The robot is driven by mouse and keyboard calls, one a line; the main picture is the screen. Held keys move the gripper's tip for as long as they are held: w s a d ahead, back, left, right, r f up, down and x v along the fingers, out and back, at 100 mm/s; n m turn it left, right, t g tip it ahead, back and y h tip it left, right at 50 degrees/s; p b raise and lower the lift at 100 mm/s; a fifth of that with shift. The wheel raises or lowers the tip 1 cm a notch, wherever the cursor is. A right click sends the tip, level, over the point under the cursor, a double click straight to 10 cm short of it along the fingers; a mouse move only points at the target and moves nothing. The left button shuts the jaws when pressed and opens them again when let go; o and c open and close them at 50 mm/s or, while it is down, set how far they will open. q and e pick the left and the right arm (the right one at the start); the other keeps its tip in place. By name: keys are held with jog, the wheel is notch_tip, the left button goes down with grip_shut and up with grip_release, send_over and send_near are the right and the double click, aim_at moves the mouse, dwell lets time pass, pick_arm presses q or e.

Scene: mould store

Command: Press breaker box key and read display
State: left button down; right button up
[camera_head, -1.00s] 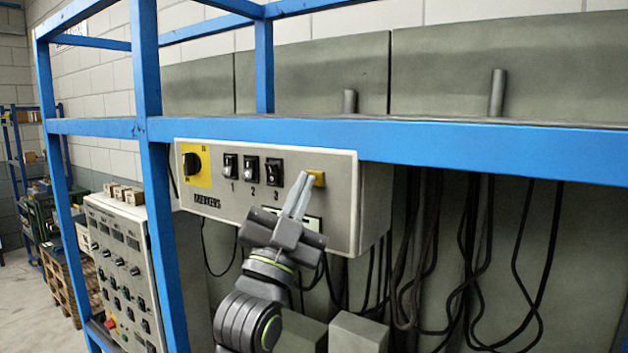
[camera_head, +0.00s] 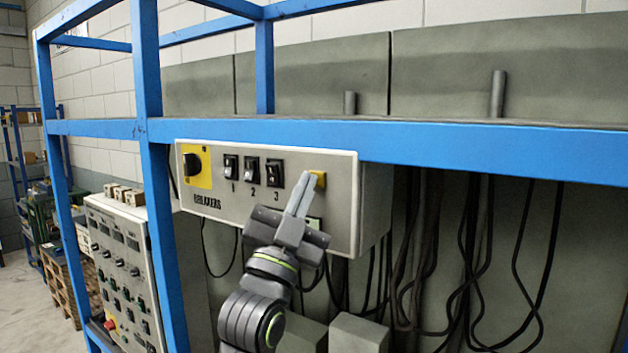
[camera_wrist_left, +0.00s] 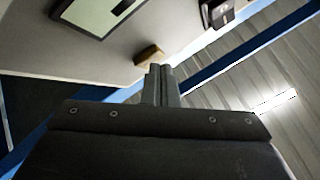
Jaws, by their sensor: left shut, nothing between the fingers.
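The breaker box (camera_head: 225,212) is a pale grey box under the blue shelf beam, with a yellow rotary switch (camera_head: 193,164) and black rockers marked 1, 2 and 3. A small yellow key (camera_head: 319,178) sits at the right of its face; it also shows in the wrist view (camera_wrist_left: 150,54). My left gripper (camera_head: 306,177) is shut and empty, its tips beside the key; I cannot tell whether they touch. The display (camera_head: 314,224) is mostly hidden behind my gripper; the wrist view shows part of its pale greenish panel (camera_wrist_left: 92,14) with a dark bar. My right gripper is out of view.
The blue rack beam (camera_head: 420,148) runs just above the box and a blue post (camera_head: 154,200) stands left of it. Black cables (camera_head: 470,260) hang to the right. A control panel (camera_head: 120,265) with several knobs stands at the lower left.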

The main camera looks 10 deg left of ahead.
pick_arm(q)
jog(key=shift+s, duration=0.1)
jog(key=shift+s+a, duration=0.25)
jog(key=shift+s, duration=0.4)
jog(key=shift+s+a+p, duration=0.15)
jog(key=shift+s+a, duration=0.15)
jog(key=shift+s, duration=0.5)
jog(key=shift+s+a+p, duration=0.1)
jog(key=shift+s+a, duration=0.15)
jog(key=shift+s, duration=0.5)
jog(key=shift+s+a+p, duration=0.15)
jog(key=shift+s+a, duration=0.15)
jog(key=shift+s, duration=0.5)
